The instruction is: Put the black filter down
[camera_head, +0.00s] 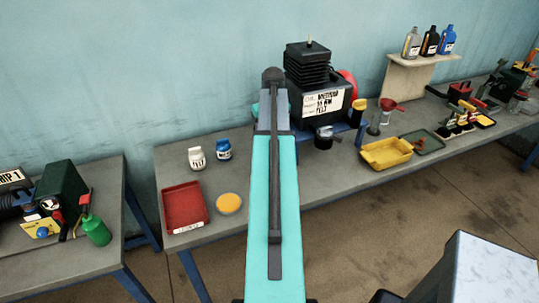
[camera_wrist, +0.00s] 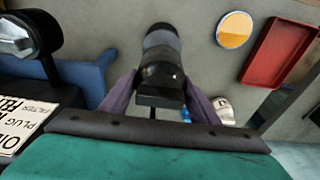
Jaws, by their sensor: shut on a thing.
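In the wrist view the black filter (camera_wrist: 161,62), a dark rounded cylinder with a greyer far end, is held between the two purple-grey fingers of my gripper (camera_wrist: 160,88). The grey bench top (camera_wrist: 195,50) shows beyond it. I cannot tell how far the filter is above the bench. In the head view my turquoise arm hides the gripper and the filter.
A black machine (camera_head: 318,100) stands behind right. A yellow tray (camera_head: 387,153) lies farther right.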

